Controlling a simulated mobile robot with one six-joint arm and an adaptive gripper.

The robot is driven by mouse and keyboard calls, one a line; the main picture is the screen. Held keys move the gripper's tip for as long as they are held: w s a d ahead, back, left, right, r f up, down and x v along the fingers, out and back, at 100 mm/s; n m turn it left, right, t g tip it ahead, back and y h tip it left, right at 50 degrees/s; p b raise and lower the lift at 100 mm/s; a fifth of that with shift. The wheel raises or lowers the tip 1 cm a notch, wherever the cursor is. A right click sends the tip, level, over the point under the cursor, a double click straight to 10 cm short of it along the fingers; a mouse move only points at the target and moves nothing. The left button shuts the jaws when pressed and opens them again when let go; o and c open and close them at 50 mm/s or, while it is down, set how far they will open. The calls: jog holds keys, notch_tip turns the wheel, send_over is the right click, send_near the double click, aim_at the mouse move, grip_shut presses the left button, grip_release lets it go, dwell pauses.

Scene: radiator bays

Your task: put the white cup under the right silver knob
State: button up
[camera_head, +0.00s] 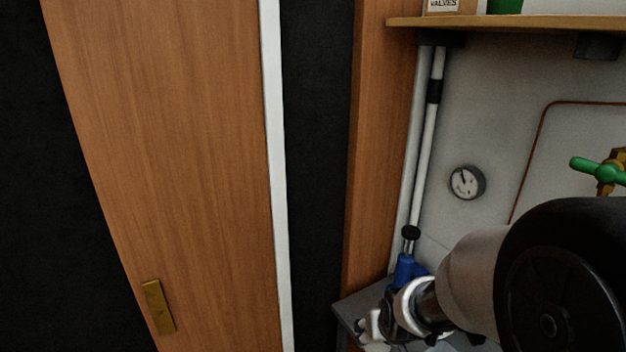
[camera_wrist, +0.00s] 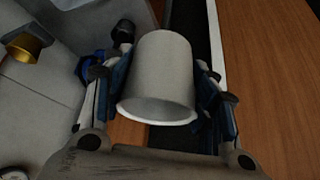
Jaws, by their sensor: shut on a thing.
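The white cup (camera_wrist: 158,75) is between the two fingers of my gripper (camera_wrist: 165,62) in the wrist view. The fingers' blue pads press on its sides, and its wider rim faces the camera. In the head view my gripper (camera_head: 383,318) is low, near the grey surface at the foot of the wall; the arm hides much of it, and I cannot clearly make out the cup there. No silver knob can be made out in either view.
White pipes (camera_head: 428,140) run down the wall beside a wooden panel (camera_head: 375,150). A gauge (camera_head: 467,183) and a green-handled brass valve (camera_head: 600,170) are on the wall below a shelf (camera_head: 510,23). A brass fitting (camera_wrist: 27,46) is left of the cup. A wooden door (camera_head: 180,150) stands left.

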notch_tip(320, 180, down, 4)
jog(key=shift+r+b, duration=0.25)
jog(key=shift+b, duration=0.9)
jog(key=s+f, duration=0.4)
jog(key=f, duration=0.1)
jog(key=shift+f, duration=0.15)
jog(key=shift+s, duration=0.1)
